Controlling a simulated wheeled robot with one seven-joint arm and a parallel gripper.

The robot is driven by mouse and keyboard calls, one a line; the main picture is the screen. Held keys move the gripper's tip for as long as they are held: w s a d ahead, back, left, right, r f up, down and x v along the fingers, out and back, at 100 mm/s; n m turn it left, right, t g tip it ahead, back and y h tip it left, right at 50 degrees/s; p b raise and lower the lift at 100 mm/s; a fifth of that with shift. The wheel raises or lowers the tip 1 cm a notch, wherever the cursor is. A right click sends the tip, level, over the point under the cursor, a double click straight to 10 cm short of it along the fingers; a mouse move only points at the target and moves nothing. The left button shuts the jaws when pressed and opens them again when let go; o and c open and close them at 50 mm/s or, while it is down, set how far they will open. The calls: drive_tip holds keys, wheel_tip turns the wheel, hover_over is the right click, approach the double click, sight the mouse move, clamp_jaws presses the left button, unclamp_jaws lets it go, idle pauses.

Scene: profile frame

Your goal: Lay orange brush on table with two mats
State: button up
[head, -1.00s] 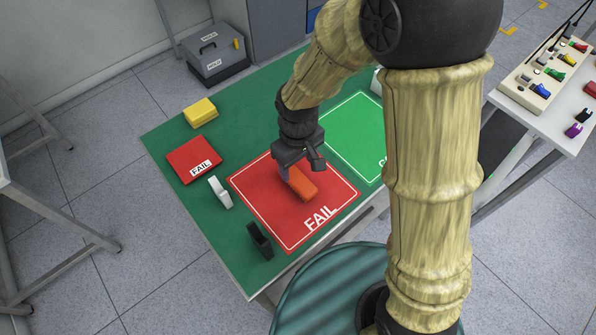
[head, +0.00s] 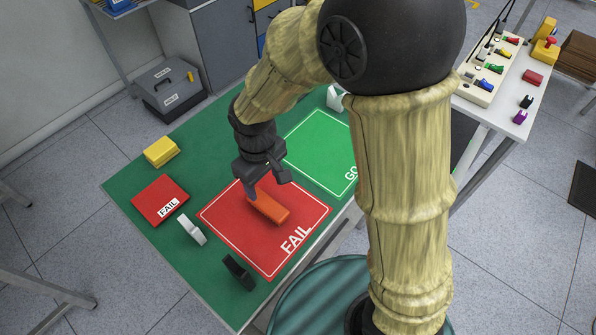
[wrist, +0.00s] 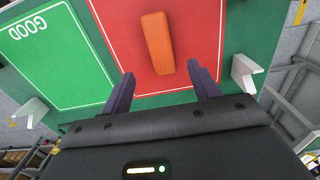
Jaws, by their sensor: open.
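The orange brush (head: 269,207) lies on the red FAIL mat (head: 225,216) on the green-topped table (head: 128,196). My gripper (head: 262,187) is open and empty, above the red mat near the brush's far end. In the wrist view the two purple fingers (wrist: 163,82) stand apart with nothing between them.
A yellow block (head: 161,151), a red FAIL box (head: 160,199), a white piece (head: 192,229) and a black piece (head: 238,271) line the table's left side. A side table (head: 503,108) holds several coloured parts. A grey toolbox (head: 168,91) stands on the floor behind.

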drive_tip(key=d+r+m+t, duration=0.1)
drive_tip(key=d+m, duration=0.4)
drive_tip(key=d, duration=0.6)
drive_tip(key=s+d+r+m+t, duration=0.1)
drive_tip(key=d+m, duration=0.3)
drive_tip(key=d, duration=0.7)
drive_tip(key=shift+s+r+m+t, duration=0.3)
drive_tip(key=shift+r+m, duration=0.1)
drive_tip(key=shift+r, duration=0.3)
drive_tip(key=shift+d, duration=0.15)
drive_tip(key=w+p+v, duration=0.1)
drive_tip(key=p+v, duration=0.5)
drive_tip(key=p, duration=0.1)
drive_tip(key=shift+w+r, duration=0.2)
drive_tip(key=shift+r, duration=0.4)
